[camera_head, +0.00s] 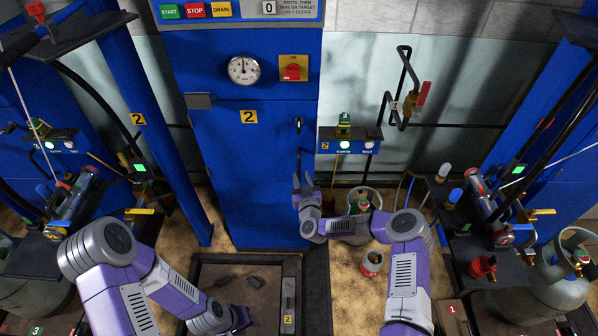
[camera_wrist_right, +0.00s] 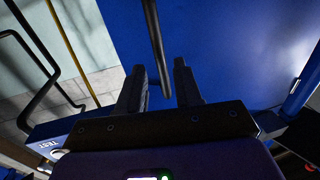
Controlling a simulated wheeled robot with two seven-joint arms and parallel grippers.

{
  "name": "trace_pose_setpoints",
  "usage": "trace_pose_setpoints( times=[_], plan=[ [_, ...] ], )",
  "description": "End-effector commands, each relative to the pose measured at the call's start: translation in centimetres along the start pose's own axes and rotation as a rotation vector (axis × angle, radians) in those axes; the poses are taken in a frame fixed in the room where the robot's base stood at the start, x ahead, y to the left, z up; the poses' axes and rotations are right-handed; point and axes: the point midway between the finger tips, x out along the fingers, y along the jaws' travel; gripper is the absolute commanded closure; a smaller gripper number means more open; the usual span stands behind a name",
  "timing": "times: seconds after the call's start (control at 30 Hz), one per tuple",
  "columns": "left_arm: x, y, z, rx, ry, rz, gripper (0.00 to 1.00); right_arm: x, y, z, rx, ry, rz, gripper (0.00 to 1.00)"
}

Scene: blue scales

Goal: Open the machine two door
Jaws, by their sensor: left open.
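The blue door (camera_head: 245,180) of machine two fills the middle of the head view, below a yellow "2" label (camera_head: 249,117). It looks shut. A dark vertical bar handle (camera_head: 298,126) is near its right edge, and the handle also shows in the right wrist view (camera_wrist_right: 155,40). My right gripper (camera_head: 303,183) is just below the handle. In the right wrist view its two fingers (camera_wrist_right: 160,82) are apart, with the handle's end between them and gaps on both sides. My left gripper (camera_head: 243,319) is open, low near the floor tray.
A pressure gauge (camera_head: 244,70) and a red-yellow switch (camera_head: 293,68) are above the door. A small blue button box (camera_head: 350,140) projects right of the handle. A gas cylinder (camera_head: 364,200) and a red can (camera_head: 372,263) stand on the floor at right. A dark-framed floor tray (camera_head: 245,258) lies in front.

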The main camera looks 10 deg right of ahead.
Motion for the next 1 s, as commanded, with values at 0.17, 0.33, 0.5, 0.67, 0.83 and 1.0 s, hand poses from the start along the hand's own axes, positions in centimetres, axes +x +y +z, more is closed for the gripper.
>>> trace_pose_setpoints(
  times=[0.17,0.33,0.5,0.67,0.83,1.0],
  plan=[
    [0.8,-0.3,0.0,0.0,0.0,0.0,0.57,2.6,0.0,0.2,0.001,0.0,0.002,0.66],
    [1.2,-0.5,-0.1,0.0,0.0,0.0,0.57,4.1,-0.1,0.2,0.001,-0.002,-0.002,0.66],
    [1.3,-0.5,-0.1,0.0,0.0,0.0,0.57,4.7,-0.1,0.1,0.001,-0.003,-0.003,0.66],
    [1.3,-0.5,-0.1,0.0,0.0,0.0,0.57,4.7,-0.1,0.1,0.001,-0.004,-0.003,0.66],
    [1.3,-0.5,-0.1,0.0,0.0,0.0,0.57,4.7,-0.1,0.1,0.001,-0.003,-0.003,0.81],
    [1.3,-0.5,-0.1,0.0,0.0,0.0,0.57,4.7,-0.1,0.1,0.001,-0.003,-0.003,1.0]
  ],
)
